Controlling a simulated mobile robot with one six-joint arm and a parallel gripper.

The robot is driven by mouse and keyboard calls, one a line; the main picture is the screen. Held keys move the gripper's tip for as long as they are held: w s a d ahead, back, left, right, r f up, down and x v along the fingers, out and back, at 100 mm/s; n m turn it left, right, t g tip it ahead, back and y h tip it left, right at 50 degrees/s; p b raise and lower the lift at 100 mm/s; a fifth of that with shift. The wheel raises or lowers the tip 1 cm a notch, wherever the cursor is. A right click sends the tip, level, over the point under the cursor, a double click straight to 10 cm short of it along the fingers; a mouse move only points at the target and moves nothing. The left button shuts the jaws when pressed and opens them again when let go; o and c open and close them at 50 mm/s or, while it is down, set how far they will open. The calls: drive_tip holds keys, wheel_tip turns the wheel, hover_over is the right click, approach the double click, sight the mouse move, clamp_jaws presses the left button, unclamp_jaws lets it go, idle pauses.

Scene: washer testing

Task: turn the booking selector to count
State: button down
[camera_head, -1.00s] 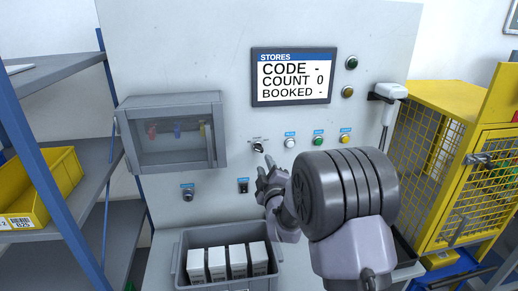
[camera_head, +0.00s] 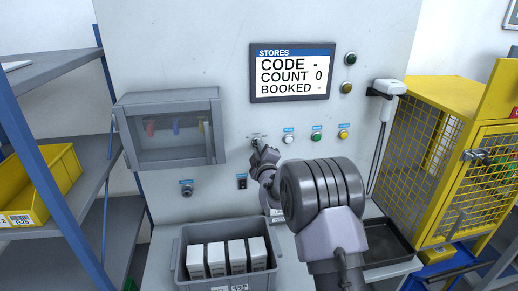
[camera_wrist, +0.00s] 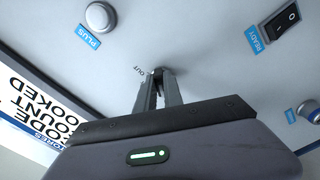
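The booking selector (camera_wrist: 159,71) is a small dark knob on the pale upright panel, below the screen. In the wrist view my gripper (camera_wrist: 160,78) is at the knob, its two fingers close together on either side of it. They hide most of the knob, so its pointing direction cannot be told. A label reading "OUT" shows beside it; other position labels are hidden or too small to read. In the head view my gripper (camera_head: 262,153) covers the selector from below. The screen (camera_head: 291,73) reads CODE -, COUNT 0, BOOKED -.
A white PLUS button (camera_wrist: 98,16) and a black READY rocker switch (camera_wrist: 282,18) flank the selector. Green (camera_head: 316,137) and yellow (camera_head: 342,134) buttons sit to the right. A clear-fronted box (camera_head: 172,130) juts out at left. A grey bin (camera_head: 228,280) of white boxes stands below.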

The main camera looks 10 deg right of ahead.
drive_tip(key=shift+f+b, duration=0.15)
drive_tip(key=shift+b, duration=0.4)
drive_tip(key=m+b, duration=1.1)
drive_tip(key=b, duration=0.6)
drive_tip(key=shift+a+b, duration=0.15)
drive_tip(key=shift+b, duration=0.2)
drive_tip(key=shift+m, duration=0.5)
drive_tip(key=c, duration=1.5)
unclamp_jaws()
drive_tip(key=shift+o, duration=0.2)
